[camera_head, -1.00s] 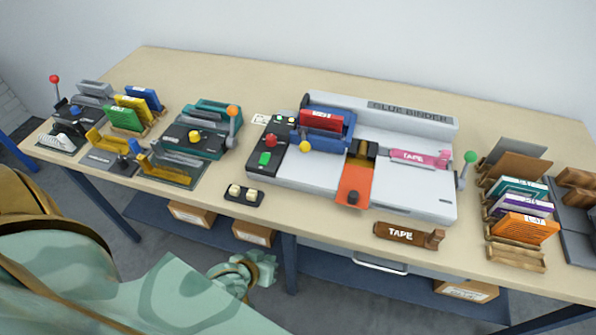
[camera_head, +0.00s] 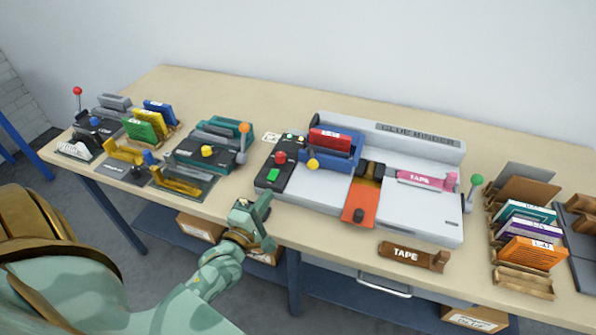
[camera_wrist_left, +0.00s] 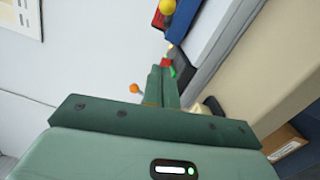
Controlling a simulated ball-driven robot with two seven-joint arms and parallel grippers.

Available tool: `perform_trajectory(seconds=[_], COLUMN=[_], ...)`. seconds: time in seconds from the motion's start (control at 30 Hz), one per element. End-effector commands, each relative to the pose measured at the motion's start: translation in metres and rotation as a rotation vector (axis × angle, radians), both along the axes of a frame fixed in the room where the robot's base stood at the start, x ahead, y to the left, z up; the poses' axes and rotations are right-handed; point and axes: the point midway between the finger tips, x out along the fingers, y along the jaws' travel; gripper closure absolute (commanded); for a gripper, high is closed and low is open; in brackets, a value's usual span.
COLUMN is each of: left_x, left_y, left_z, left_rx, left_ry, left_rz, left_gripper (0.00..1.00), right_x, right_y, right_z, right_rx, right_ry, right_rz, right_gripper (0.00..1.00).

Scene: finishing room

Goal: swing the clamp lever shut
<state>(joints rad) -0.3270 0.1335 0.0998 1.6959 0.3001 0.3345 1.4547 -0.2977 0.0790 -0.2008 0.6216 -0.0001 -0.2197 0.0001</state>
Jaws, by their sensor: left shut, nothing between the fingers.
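The glue binder (camera_head: 438,207) stands on the table, its blue clamp carriage (camera_head: 343,159) holding a red book (camera_head: 330,138). A short lever with a yellow knob (camera_head: 313,164) sticks out at the carriage's front left. I cannot tell its exact angle. In the left wrist view the yellow knob (camera_wrist_left: 167,7) shows at the top beside the blue carriage (camera_wrist_left: 184,18). My left gripper (camera_head: 264,206) is shut and empty at the table's front edge, in front of the binder's black control panel and short of the yellow knob. My right gripper is out of view.
The control panel has a red knob (camera_head: 280,157) and a green button (camera_head: 273,175). An orange-knobbed lever (camera_head: 243,129) stands upright left of it, a green-knobbed one (camera_head: 476,181) at right. A brown tape holder (camera_head: 412,256) lies at the front. Bare tabletop lies behind the binder.

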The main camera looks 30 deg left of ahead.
Motion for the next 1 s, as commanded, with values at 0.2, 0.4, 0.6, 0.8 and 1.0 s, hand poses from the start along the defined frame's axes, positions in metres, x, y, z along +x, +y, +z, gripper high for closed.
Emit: perform_trajectory(seconds=[0.2, 0.4, 0.6, 0.8, 1.0], left_x=[0.000, 0.004, 0.032, 0.075, 0.105], left_y=[0.001, 0.001, 0.005, 0.012, 0.004], left_z=[0.001, 0.001, 0.002, 0.003, 0.007], left_rx=[-0.009, -0.007, -0.006, -0.005, -0.010], left_ry=[-0.007, -0.007, -0.009, -0.007, -0.005], left_rz=[0.003, 0.003, 0.002, 0.003, 0.002], left_gripper=[1.00, 1.00, 1.00, 1.00, 1.00], right_x=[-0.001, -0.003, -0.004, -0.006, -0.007], right_y=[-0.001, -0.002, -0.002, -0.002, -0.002], right_z=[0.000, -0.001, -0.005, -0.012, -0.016], right_rx=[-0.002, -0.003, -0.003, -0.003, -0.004], right_ry=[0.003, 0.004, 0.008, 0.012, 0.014], right_rz=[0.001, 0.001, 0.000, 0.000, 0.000], right_gripper=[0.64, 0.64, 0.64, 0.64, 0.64])
